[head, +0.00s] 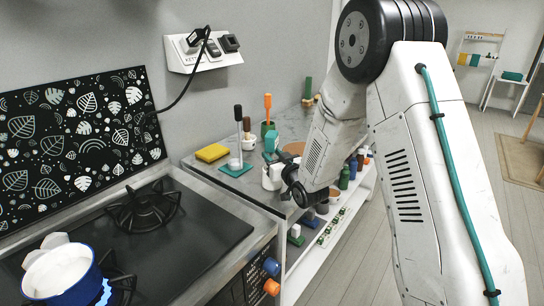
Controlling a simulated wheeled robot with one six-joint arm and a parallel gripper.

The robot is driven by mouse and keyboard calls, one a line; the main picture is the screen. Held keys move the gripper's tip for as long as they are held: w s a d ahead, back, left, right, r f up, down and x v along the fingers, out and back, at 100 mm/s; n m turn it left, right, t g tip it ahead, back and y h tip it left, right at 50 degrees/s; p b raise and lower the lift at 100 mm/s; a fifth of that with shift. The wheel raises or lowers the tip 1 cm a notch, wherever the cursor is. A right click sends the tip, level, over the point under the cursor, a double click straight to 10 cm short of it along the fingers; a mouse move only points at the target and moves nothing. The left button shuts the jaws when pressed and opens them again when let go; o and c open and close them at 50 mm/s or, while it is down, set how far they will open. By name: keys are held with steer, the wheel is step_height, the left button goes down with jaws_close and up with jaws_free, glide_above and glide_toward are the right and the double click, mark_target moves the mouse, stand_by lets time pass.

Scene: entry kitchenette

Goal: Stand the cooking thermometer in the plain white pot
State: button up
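A plain white pot (271,179) stands near the front edge of the grey counter, partly hidden by my gripper. My gripper (292,192) is dark and small in the view, close to the right of the white pot; I cannot tell if they touch. Its fingers are too small and covered to tell open from shut. A tall tool with a black handle (238,112) and pale stem stands upright over a teal tile left of the white pot. An orange-handled tool (267,103) stands in a dark green pot farther back. I cannot tell which tool is the thermometer.
A yellow sponge (212,153) lies at the counter's left. A blue pot with a white inside (62,274) sits on a lit burner of the stove (187,236). Bottles (344,177) and small items fill the shelf below my arm. The floor at right is open.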

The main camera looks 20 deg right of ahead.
steer(key=s+d+r+g+h, duration=0.1)
steer(key=s+r+g, duration=0.3)
steer(key=s, duration=1.2)
steer(key=s+d+r+m+g+h, duration=0.1)
steer(key=s+r+g, duration=0.3)
steer(key=s, duration=1.2)
steer(key=s+r+m+g+h, duration=0.1)
steer(key=s+r+g, duration=0.3)
steer(key=s, duration=1.2)
steer(key=g, duration=0.4)
steer(key=shift+d+r+g+h, duration=0.3)
steer(key=shift+d+g, duration=0.1)
